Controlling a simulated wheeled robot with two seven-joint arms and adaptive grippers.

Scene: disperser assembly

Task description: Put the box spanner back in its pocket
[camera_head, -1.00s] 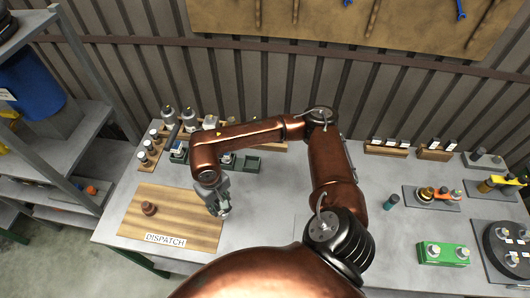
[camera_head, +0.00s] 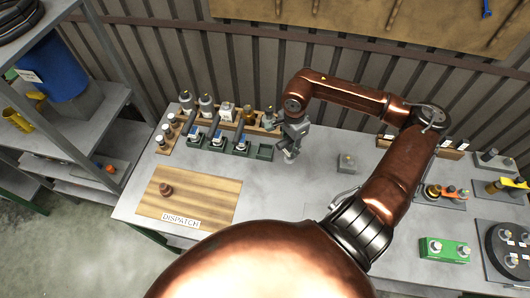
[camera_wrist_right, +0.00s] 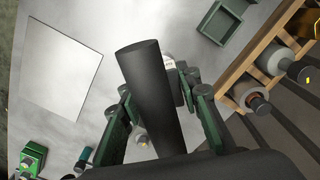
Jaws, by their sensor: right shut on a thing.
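My right gripper (camera_head: 290,156) is above the table, just right of the row of green trays. In the right wrist view its two green-sided fingers (camera_wrist_right: 158,88) are shut on a dark round bar (camera_wrist_right: 150,85), which I take to be the box spanner. The bar sticks out past the fingertips. In the head view the bar is too small to make out clearly. I cannot tell for sure which spot is its pocket. A small grey block (camera_head: 347,164) with a stud stands on the table right of the gripper. My left gripper is not in view.
Green trays (camera_head: 265,152) line up left of the gripper, the nearest one empty. Behind is a wooden rack (camera_head: 268,128) with bottles. A dispatch board (camera_head: 205,197) with a brown piece (camera_head: 166,189) lies front left. A green box (camera_head: 444,249) stands front right.

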